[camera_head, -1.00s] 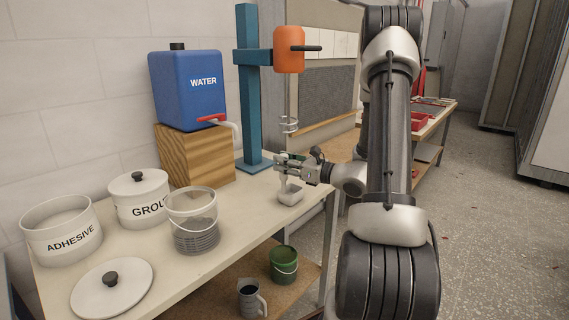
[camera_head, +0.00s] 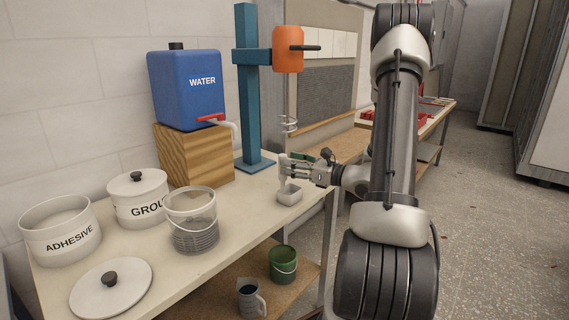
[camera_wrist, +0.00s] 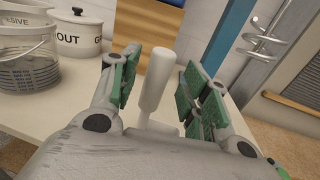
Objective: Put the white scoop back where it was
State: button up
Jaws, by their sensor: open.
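The white scoop (camera_head: 290,196) stands on the right end of the pale tabletop, bowl down and handle up. Its pale handle (camera_wrist: 158,78) shows in the wrist view between my two green-padded fingers. My gripper (camera_head: 286,167) is open around the upper part of the handle, with gaps visible on both sides in the wrist view (camera_wrist: 163,80). The scoop's bowl is mostly hidden in the wrist view by my gripper's body.
The mixer stand (camera_head: 250,110) with its orange motor (camera_head: 288,50) and whisk stands just behind. A clear bucket (camera_head: 193,222), grout pot (camera_head: 138,203), adhesive pot (camera_head: 62,236) and loose lid (camera_head: 110,288) are left. The blue water tank (camera_head: 186,90) sits on a wooden block (camera_head: 195,160).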

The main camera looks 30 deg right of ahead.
jog(key=v, duration=0.8)
jog(key=s+a+r+n+g+y, duration=0.1)
jog(key=s+a+r+n+g, duration=0.1)
jog(key=s+a+n+g, duration=0.6)
jog(key=s+a+r+n+g, duration=0.2)
jog(key=s+a+n+g, duration=0.3)
jog(key=a+n, duration=0.4)
jog(key=s+d+r+n+t+h, duration=0.1)
jog(key=s+d+r+n+h, duration=0.5)
jog(key=n+h, duration=0.3)
jog(key=s+r+n, duration=0.1)
jog(key=n, duration=0.3)
jog(key=shift+t+h, duration=0.3)
jog(key=shift+h, duration=0.1)
